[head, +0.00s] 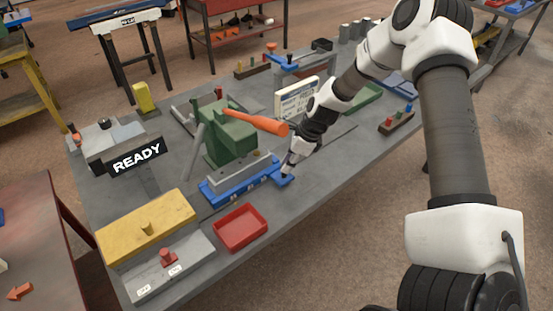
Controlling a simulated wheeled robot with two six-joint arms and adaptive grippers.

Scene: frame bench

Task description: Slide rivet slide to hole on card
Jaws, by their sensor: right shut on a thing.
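My right gripper (287,172) reaches down from the upper right and is shut at the right end of a blue piece, which looks like the rivet slide (238,188). The slide lies low in front of a green press (230,138) with an orange lever, and a grey bar lies along it. The fingertips hide part of the slide's right end. A white card (297,98) with print stands upright behind the gripper. It is too small to tell the hole on it. My left gripper is not in view.
A red tray (241,228) lies in front of the slide. A yellow block (145,229) and a grey switch box (168,263) stand at the front left. A READY sign (137,158) is at the left. Bench (310,190) is bare right of the tray.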

